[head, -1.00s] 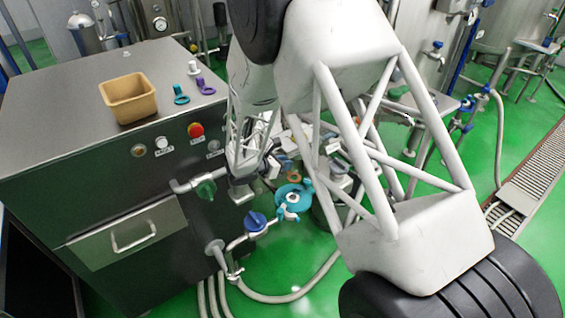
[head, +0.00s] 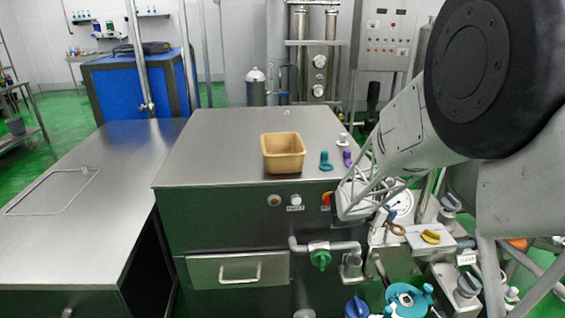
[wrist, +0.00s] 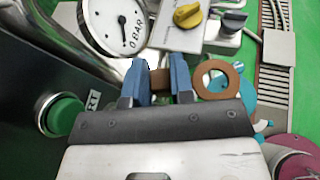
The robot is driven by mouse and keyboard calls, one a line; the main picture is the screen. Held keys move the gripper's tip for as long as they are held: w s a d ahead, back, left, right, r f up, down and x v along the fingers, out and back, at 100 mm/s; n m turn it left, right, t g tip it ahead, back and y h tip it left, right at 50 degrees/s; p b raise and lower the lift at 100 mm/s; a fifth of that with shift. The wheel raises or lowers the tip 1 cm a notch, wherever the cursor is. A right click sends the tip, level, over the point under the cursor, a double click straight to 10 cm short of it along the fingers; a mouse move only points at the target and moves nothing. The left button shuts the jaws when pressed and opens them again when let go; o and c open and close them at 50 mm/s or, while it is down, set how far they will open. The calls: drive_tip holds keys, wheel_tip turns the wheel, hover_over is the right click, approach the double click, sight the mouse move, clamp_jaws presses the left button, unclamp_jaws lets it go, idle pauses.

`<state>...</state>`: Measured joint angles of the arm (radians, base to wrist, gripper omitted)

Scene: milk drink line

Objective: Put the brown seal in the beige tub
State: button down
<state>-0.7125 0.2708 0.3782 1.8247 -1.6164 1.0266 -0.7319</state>
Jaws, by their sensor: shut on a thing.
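The brown seal (wrist: 219,76) is a flat ring with a tab. In the wrist view, my gripper (wrist: 160,78) is shut on the tab between its two blue fingers, and the ring sticks out to the right. In the head view, the seal (head: 397,229) hangs in my gripper (head: 385,217), off the right front of the steel cabinet and lower than its top. The beige tub (head: 284,164) stands upright on the cabinet top, up and left of my gripper. I see nothing inside it from here.
A teal seal (head: 325,161), a purple seal (head: 347,158) and a white-grey piece (head: 342,140) are right of the tub on the cabinet top (head: 215,150). A gauge (wrist: 113,22), a yellow knob (wrist: 188,14) and a green button (wrist: 60,115) are close to my gripper.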

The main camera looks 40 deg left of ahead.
drive_tip(key=s+a+r+n+y, duration=0.4)
drive_tip(key=a+r+n+y, duration=0.5)
drive_tip(key=a+r, duration=0.4)
drive_tip(key=shift+r+t+y, duration=0.3)
drive_tip(key=shift+r+y, duration=0.45)
drive_tip(key=shift+y, duration=0.05)
drive_tip(key=shift+s+a+r+n+y, duration=0.2)
drive_tip(key=shift+a+n+y, duration=0.2)
drive_tip(key=shift+y, duration=0.1)
drive_tip(key=shift+s+a+r+n+g+y, duration=0.2)
drive_tip(key=shift+s+a+n+g+y, duration=0.2)
drive_tip(key=shift+n+y, duration=0.1)
drive_tip(key=shift+s+a+r+n+g+y, duration=0.3)
drive_tip(key=shift+s+a+n+y, duration=0.1)
drive_tip(key=shift+a+n+y, duration=0.15)
drive_tip(key=shift+s+n, duration=0.1)
drive_tip(key=shift+n, duration=0.15)
drive_tip(key=shift+s+a+r+n+g+y, duration=0.25)
drive_tip(key=shift+s+a+n+g+y, duration=0.2)
drive_tip(key=shift+s+n+g+y, duration=0.1)
drive_tip(key=shift+s+a+r+n+g+y, duration=0.25)
drive_tip(key=shift+s+a+n+g+y, duration=0.2)
drive_tip(key=shift+n+y, duration=0.1)
